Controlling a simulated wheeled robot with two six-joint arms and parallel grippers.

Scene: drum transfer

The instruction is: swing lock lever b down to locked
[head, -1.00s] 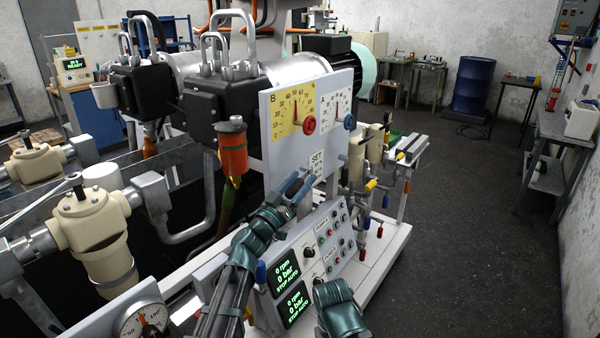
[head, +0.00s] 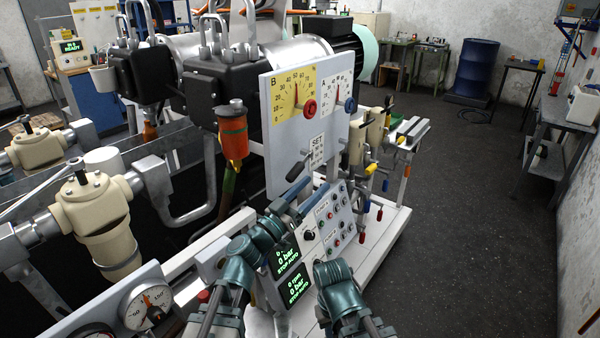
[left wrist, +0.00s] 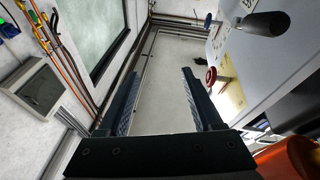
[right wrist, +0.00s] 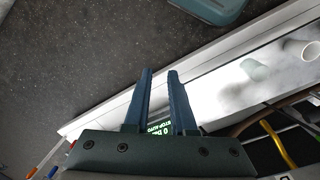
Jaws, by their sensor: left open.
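A dark-handled lever (head: 297,167) stands at the lower edge of the gauge panel (head: 285,155), tilted, under the yellow dial marked B (head: 290,103); I take it to be lock lever b. Its dark handle (left wrist: 264,25) shows at the upper right of the left wrist view. My left gripper (head: 308,194) is just below the lever, open and apart from it. In the left wrist view its fingers (left wrist: 162,80) are parted, with nothing between them. My right gripper (right wrist: 161,80) has a narrow empty gap between its fingers; its fingertips are not clear in the head view.
A control panel (head: 327,225) with knobs and green screens lies below my left gripper. An orange cylinder (head: 232,136) hangs left of the gauge panel. Coloured valve handles (head: 371,169) are to the right. The dark floor (head: 460,230) farther right is clear.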

